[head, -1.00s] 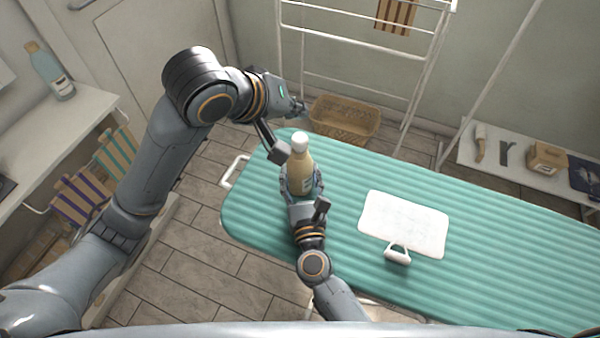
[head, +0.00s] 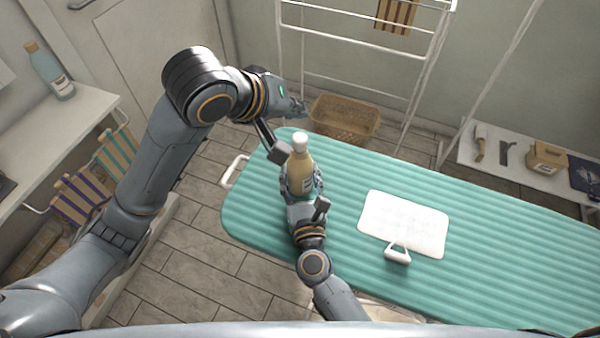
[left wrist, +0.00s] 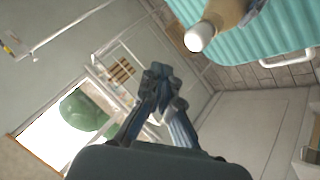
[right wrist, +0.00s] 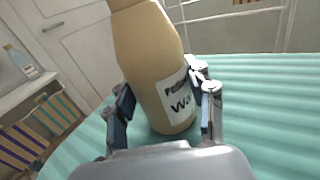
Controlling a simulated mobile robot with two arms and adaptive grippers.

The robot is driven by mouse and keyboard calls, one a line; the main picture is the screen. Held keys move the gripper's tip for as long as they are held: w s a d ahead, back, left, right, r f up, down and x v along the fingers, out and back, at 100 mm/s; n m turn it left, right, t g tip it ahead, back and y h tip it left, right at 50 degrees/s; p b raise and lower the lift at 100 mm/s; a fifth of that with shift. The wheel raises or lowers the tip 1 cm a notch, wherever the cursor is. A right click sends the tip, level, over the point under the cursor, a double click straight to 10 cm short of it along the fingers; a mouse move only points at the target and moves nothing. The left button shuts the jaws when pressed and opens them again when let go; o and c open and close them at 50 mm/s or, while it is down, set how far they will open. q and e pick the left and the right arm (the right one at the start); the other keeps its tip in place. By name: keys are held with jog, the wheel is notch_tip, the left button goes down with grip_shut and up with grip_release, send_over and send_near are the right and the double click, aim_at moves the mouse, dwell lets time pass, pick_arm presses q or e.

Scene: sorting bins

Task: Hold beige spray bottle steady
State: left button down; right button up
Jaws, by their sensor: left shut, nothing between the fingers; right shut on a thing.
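The beige spray bottle (head: 300,167) with a white cap stands near the left end of the green ironing board (head: 480,240). My right gripper (head: 303,185) is shut around its lower body; in the right wrist view its fingers (right wrist: 163,105) lie on both sides of the labelled bottle (right wrist: 152,60). My left gripper (head: 298,108) is shut and empty, just beyond and above the bottle's cap. In the left wrist view the left fingertips (left wrist: 160,75) are together, with the white-capped bottle (left wrist: 215,25) above them to the right, apart from them.
A white sheet (head: 405,222) with a white-handled item (head: 398,254) lies on the board. A wicker basket (head: 345,120) is on the floor behind. A drying rack (head: 365,35) stands at the back. A side shelf (head: 515,165) holds several items. A blue bottle (head: 50,72) stands at left.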

aim_at(299, 138)
jog(key=shift+r, duration=0.1)
dwell(0.4)
pick_arm(q)
notch_tip(299, 138, down, 6)
jog(key=shift+r, duration=0.25)
jog(key=shift+f, duration=0.2)
dwell(0.7)
jog(key=shift+f, duration=0.1)
pick_arm(e)
jog(key=shift+r, duration=0.1)
dwell(1.0)
pick_arm(q)
jog(key=shift+f, duration=0.5)
pick_arm(e)
jog(key=shift+a, duration=0.1)
pick_arm(q)
jog(key=shift+s, duration=0.1)
